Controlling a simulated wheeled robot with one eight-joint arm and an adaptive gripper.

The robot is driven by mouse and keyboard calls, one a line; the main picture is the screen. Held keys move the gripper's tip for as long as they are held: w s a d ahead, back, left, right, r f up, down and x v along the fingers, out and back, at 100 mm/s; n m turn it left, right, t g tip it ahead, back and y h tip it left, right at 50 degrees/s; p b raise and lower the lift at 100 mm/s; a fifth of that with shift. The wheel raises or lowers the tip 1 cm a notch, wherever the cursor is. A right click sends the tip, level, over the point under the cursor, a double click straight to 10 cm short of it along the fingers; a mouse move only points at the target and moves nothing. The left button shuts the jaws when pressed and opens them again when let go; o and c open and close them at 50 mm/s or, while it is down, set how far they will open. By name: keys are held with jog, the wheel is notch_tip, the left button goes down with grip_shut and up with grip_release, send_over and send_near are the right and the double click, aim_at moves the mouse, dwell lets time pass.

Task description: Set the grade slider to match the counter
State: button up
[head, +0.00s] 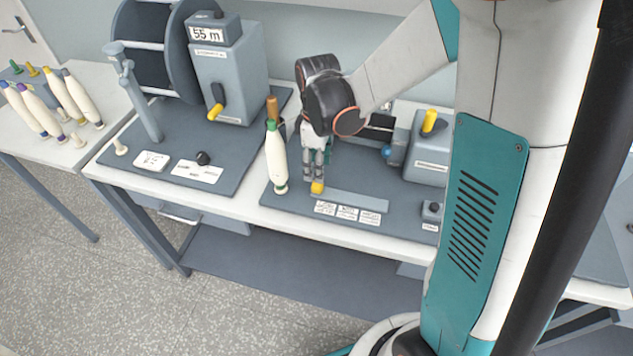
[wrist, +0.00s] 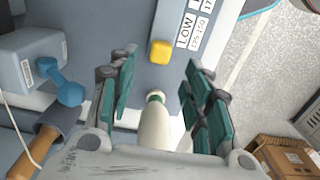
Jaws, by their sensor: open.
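The counter (head: 206,34) on top of the left grey machine reads "55 m" in the head view. The grade slider's yellow knob (head: 317,188) is at the left end of its pale track (head: 355,202). In the wrist view the knob (wrist: 160,52) is beside the label marked LOW (wrist: 186,31); the other labels are cut off. My gripper (head: 317,177) points down just above or behind the knob, and whether it touches cannot be told. In the wrist view my gripper (wrist: 163,95) is open, with the knob beyond its fingertips.
A cream bobbin (head: 277,160) stands upright close to the left of my gripper; its end (wrist: 155,110) shows between the fingers in the wrist view. A blue-grey box with a yellow lever (head: 429,121) is at the right.

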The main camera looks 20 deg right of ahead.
aim_at(317, 187)
notch_tip(317, 187, down, 7)
jog(key=shift+r+b, duration=0.1)
jog(key=shift+b, duration=0.6)
grip_shut()
